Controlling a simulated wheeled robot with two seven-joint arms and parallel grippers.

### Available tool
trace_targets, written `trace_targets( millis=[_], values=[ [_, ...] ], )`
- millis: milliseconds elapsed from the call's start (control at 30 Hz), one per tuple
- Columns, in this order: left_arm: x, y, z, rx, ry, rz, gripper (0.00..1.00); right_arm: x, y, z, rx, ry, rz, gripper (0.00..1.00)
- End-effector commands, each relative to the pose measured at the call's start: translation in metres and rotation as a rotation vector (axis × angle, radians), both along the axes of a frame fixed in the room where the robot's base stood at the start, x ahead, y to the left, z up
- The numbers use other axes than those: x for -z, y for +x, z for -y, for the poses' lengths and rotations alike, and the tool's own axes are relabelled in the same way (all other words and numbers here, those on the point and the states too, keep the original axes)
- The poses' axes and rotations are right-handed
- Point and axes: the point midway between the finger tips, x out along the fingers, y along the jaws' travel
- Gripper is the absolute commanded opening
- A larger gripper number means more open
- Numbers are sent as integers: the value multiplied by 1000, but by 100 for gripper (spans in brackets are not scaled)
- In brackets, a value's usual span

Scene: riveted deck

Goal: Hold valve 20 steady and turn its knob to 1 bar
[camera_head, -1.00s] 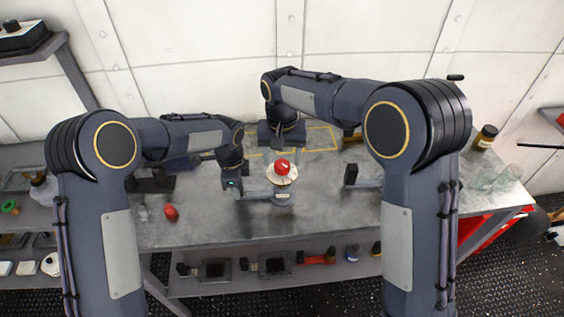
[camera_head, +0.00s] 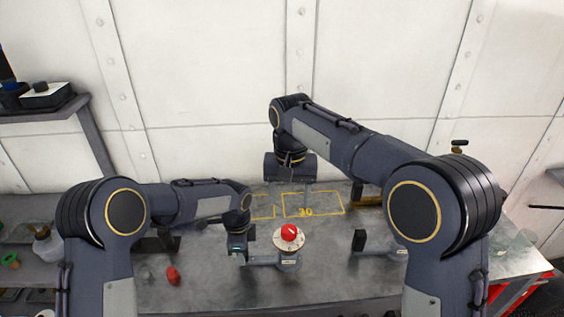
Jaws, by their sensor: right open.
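The valve (camera_head: 290,263) stands on the grey bench, with a red knob (camera_head: 289,232) on top of a pale round dial. Its label and the dial marks are too small to read. My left gripper (camera_head: 240,256) is at the left end of the valve's side bar and appears shut on it; the fingers are partly hidden. My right gripper (camera_head: 291,180) is open and empty, raised behind and above the knob, apart from it.
A similar fitting with a black block (camera_head: 359,240) stands to the right, partly hidden by my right arm. Yellow outlines, one marked 30 (camera_head: 306,212), lie behind the valve. A small red object (camera_head: 173,275) lies at the left. A shelf (camera_head: 45,108) is at upper left.

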Motion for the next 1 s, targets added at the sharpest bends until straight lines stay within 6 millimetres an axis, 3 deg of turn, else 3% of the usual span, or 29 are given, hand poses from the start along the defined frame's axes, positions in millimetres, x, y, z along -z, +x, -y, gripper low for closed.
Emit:
trace_targets(
  millis=[33, 133, 467, 567, 1000],
  values=[
    [0, 0, 0, 0, 0, 0, 40, 0, 0, 0, 0, 0, 0, 59],
    [0, 0, 0, 0, 0, 0, 53, 0, 0, 0, 0, 0, 0, 59],
    [-4, 0, 0, 0, 0, 1, 53, 0, 0, 0, 0, 0, 0, 59],
    [-15, 1, 0, -1, -1, 3, 53, 0, 0, 0, 0, 0, 0, 59],
    [-102, 1, 0, 0, -1, 4, 53, 0, 0, 0, 0, 0, 0, 59]
  ],
)
